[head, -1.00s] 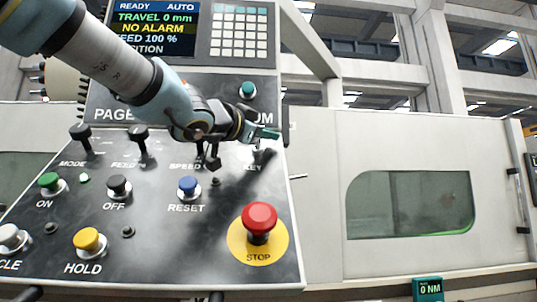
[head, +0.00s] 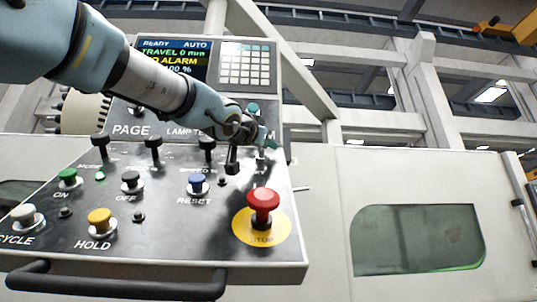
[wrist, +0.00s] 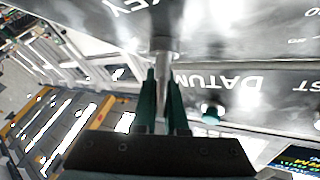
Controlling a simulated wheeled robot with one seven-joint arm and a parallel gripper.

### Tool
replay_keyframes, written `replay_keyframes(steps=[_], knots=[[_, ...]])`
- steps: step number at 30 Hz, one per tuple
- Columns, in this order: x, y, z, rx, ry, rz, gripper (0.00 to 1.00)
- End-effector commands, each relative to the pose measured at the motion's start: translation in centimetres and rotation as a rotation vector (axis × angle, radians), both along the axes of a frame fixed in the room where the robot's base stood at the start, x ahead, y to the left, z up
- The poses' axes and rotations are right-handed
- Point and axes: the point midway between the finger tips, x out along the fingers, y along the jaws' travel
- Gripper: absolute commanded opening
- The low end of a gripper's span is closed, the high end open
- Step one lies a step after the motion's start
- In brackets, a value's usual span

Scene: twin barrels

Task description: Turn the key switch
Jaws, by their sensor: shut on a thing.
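The key switch (head: 262,162) sits at the upper right of the sloped control panel, largely hidden behind my gripper (head: 269,141) in the head view. In the wrist view the metal key switch (wrist: 164,42) stands out from the panel beside the upside-down KEY label. My gripper (wrist: 162,82) has its two green fingers closed around the near end of this metal part. The exact contact of the fingertips is hard to make out.
A red STOP button (head: 263,203) on a yellow disc stands below the key switch. Black selector knobs (head: 207,146) lie to the left, and a blue RESET button (head: 197,183) is lower left. A dark handrail (head: 120,287) runs along the panel's front.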

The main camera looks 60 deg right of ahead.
Motion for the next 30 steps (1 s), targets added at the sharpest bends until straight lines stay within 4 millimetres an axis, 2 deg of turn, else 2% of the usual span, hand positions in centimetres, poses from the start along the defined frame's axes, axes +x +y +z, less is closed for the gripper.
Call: replay_keyframes(steps=[1,6,30], knots=[[-0.2,-0.1,-0.7,-0.005,0.006,0.002,0.0],[0.0,-0.1,-0.8,-0.026,0.033,0.031,0.0],[0.8,0.3,0.0,-0.181,0.243,0.238,0.0]])
